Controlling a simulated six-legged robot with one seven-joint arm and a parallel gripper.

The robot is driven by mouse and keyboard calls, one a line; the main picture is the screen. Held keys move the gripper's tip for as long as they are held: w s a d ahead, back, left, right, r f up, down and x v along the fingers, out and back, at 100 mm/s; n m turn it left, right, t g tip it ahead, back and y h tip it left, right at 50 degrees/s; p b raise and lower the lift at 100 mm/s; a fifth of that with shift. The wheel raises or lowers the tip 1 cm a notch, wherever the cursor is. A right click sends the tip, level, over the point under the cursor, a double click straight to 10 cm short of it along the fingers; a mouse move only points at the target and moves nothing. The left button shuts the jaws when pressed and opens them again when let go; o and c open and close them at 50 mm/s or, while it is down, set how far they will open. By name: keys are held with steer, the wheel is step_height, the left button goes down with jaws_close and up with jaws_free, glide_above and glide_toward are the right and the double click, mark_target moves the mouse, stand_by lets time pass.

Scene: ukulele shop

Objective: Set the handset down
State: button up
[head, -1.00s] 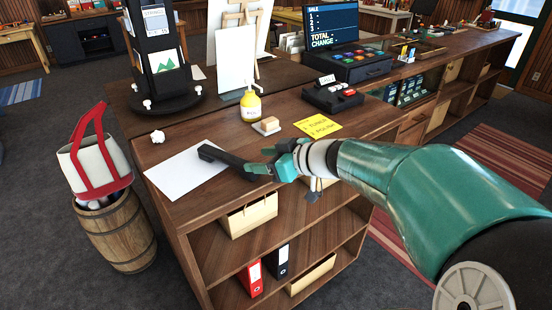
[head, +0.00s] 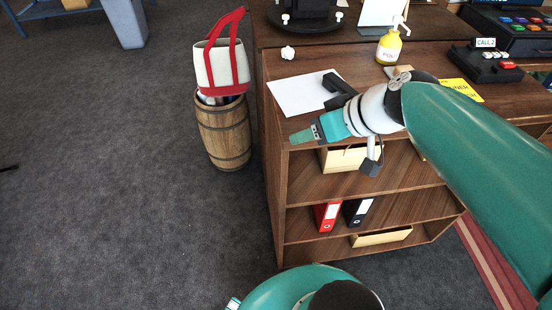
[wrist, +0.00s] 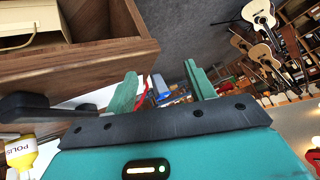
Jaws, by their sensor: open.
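The black handset (head: 338,84) lies on the counter (head: 420,60), partly over the right side of a white sheet of paper (head: 297,95). In the head view my arm hides part of its surroundings. My gripper (head: 297,137) is in front of the counter's front-left edge, apart from the handset. In the wrist view the two teal fingers (wrist: 163,92) are spread with nothing between them. The dark handset (wrist: 35,106) shows there at the left, outside the fingers.
A yellow pump bottle (head: 389,45), a yellow note (head: 462,89) and a black call box (head: 487,66) stand or lie on the counter. A crumpled paper ball (head: 288,52) is near the sheet. A barrel (head: 224,133) carrying a tote bag (head: 221,66) stands left.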

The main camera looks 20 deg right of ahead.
steer(key=s+a+f+m+g+h, duration=0.1)
steer(key=a+h, duration=0.3)
steer(key=a, duration=0.5)
steer(key=shift+s+a+m+g, duration=0.3)
steer(key=shift+s+a+g, duration=0.1)
steer(key=shift+s, duration=0.5)
steer(key=shift+f, duration=0.1)
